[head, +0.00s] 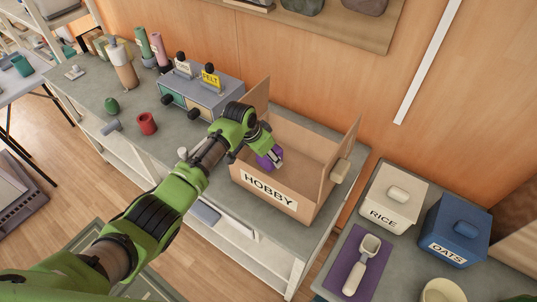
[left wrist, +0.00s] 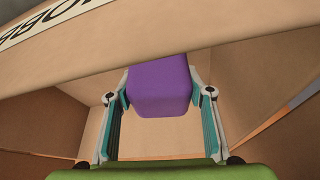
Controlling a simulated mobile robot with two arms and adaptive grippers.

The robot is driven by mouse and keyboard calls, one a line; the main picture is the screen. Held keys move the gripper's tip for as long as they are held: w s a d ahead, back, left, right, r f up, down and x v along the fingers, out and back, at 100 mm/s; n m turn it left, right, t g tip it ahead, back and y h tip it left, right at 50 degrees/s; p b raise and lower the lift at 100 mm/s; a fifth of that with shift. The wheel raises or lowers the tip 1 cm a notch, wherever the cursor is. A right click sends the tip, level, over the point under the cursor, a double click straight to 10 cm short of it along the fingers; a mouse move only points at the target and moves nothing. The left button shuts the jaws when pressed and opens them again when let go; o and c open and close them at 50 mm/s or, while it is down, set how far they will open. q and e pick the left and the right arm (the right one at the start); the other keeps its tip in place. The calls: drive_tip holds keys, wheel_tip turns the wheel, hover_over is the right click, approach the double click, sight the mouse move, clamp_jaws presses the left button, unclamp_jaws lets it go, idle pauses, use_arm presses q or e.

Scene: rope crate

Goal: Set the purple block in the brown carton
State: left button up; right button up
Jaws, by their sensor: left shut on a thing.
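The brown carton (head: 318,200), labelled HOBBY, stands open on the grey counter, with flaps raised at its left and right ends. My left gripper (head: 272,159) reaches into the carton's left part, behind the front wall. It is shut on the purple block (head: 264,161). In the left wrist view the purple block (left wrist: 160,85) sits between the two fingers (left wrist: 160,98), with the carton's inside behind it and its front wall (left wrist: 80,72) across the top. I cannot tell whether the block touches the carton floor. My right gripper is not in view.
RICE (head: 386,197) and OATS (head: 455,230) bins stand to the right, near a scoop (head: 362,265).

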use_arm(q)
drive_tip(key=shift+f, duration=0.4)
drive_tip(key=o, duration=1.4)
wheel_tip(320, 180, up, 10)
drive_tip(key=shift+r, duration=0.1)
